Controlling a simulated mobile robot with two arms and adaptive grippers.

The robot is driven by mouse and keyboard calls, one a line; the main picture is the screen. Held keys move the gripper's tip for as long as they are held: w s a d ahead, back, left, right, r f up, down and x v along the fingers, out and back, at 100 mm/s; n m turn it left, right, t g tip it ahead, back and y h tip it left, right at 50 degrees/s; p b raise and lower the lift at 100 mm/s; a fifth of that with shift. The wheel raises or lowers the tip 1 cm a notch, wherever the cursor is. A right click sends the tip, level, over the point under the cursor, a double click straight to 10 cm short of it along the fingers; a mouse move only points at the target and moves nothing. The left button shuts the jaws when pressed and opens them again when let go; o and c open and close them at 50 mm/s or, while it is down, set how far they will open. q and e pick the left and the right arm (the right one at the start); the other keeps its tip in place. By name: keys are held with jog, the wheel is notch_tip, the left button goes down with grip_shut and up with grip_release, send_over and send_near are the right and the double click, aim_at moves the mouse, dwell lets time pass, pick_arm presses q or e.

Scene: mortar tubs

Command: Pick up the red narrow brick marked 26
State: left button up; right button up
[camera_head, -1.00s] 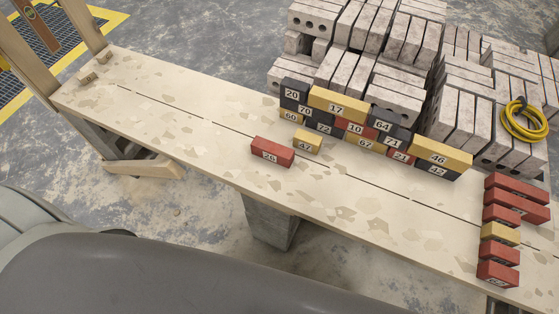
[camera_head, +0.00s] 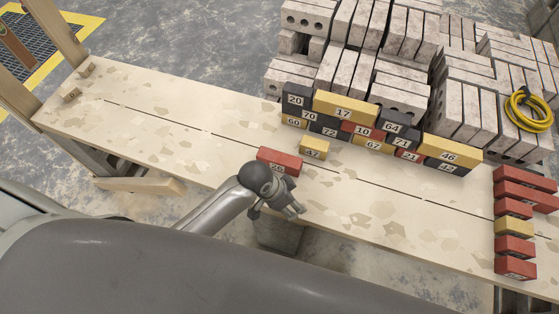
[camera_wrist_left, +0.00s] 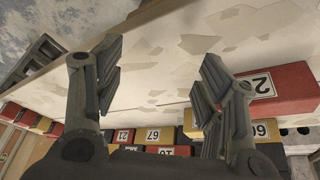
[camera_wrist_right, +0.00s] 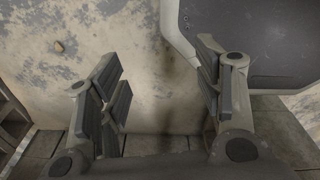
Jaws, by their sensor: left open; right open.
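The red narrow brick marked 26 (camera_head: 279,157) lies flat on the pale bench, left of the yellow brick marked 47 (camera_head: 313,150). My left gripper (camera_head: 292,209) is at the bench's front edge, in front of and below the red brick in the picture, apart from it. My arm hides part of the brick's label. In the left wrist view the open, empty fingers (camera_wrist_left: 160,62) point over the bench, and the red brick (camera_wrist_left: 290,88) shows at right, outside the jaws and partly behind a finger. My right gripper (camera_wrist_right: 160,68) is open and empty over the floor.
A wall of numbered bricks (camera_head: 345,108) stands behind the red brick. Several red and yellow bricks (camera_head: 515,195) line the bench's right end. Grey block stacks (camera_head: 375,75) and a yellow cable coil (camera_head: 528,108) are behind. The bench's left half (camera_head: 150,125) is mostly clear.

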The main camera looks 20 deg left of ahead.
pick_arm(q)
jog(key=w+d+r+m, duration=0.3)
jog(key=m, duration=0.1)
notch_tip(320, 180, up, 4)
jog(key=f+m+g+y, duration=0.1)
jog(key=m+g+y, duration=0.2)
jog(key=m, duration=0.3)
send_over(280, 157)
jog(key=shift+s+r, duration=0.2)
jog(key=shift+r, duration=0.05)
jog(key=shift+w+a+f, duration=0.1)
jog(key=shift+f, duration=5.15)
jog(key=shift+w, duration=0.1)
grip_shut()
